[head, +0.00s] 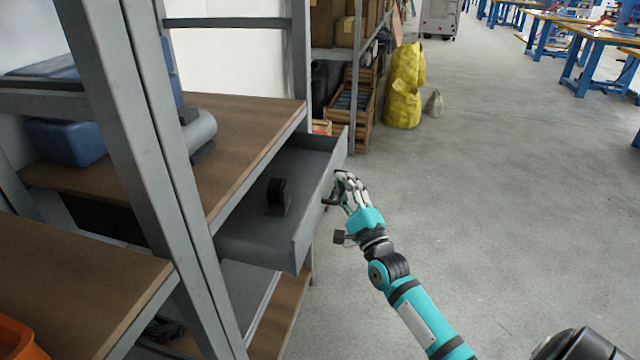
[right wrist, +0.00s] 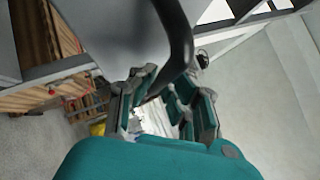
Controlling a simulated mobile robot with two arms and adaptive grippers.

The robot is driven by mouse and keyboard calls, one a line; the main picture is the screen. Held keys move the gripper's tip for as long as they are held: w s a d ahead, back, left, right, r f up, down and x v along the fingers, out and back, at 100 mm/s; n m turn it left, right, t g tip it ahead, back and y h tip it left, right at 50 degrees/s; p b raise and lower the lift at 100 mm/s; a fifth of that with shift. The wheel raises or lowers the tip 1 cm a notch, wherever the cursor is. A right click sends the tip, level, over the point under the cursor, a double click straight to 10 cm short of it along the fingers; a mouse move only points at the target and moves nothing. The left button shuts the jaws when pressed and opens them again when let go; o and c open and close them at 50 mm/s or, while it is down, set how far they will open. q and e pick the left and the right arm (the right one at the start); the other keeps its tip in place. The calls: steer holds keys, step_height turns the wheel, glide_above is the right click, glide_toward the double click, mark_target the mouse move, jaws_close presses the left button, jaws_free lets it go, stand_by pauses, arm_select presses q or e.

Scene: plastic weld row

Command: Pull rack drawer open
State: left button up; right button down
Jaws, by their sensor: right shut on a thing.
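The grey rack drawer (head: 290,235) stands well out from the rack (head: 190,215), below a brown wooden shelf. A dark part (head: 278,194) sits inside it. My right gripper (head: 343,182) is at the drawer's front, shut on the dark handle (head: 328,201). In the right wrist view the black curved handle (right wrist: 180,40) runs down between the fingers of my right gripper (right wrist: 160,95). The drawer's front panel also shows there at the upper left. My left gripper is in neither view.
Blue bins (head: 66,143) and a grey cylinder (head: 201,130) are on the rack shelves. Yellow bags (head: 404,88) and a wooden crate (head: 350,112) stand behind the drawer. The concrete floor on the right is clear. Blue-legged tables (head: 590,45) are farther back.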

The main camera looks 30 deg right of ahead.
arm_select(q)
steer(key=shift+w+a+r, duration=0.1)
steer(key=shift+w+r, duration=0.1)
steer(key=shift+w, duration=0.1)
arm_select(e)
steer(key=s+d, duration=0.4)
steer(key=shift+s+f, duration=0.35)
steer(key=c, duration=1.7)
jaws_free()
steer(key=shift+o, duration=0.3)
steer(key=shift+r, duration=0.1)
steer(key=shift+r, duration=0.1)
steer(key=v, duration=1.2)
steer(key=shift+d, duration=0.1)
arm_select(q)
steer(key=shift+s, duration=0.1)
arm_select(e)
steer(key=shift+s, duration=0.1)
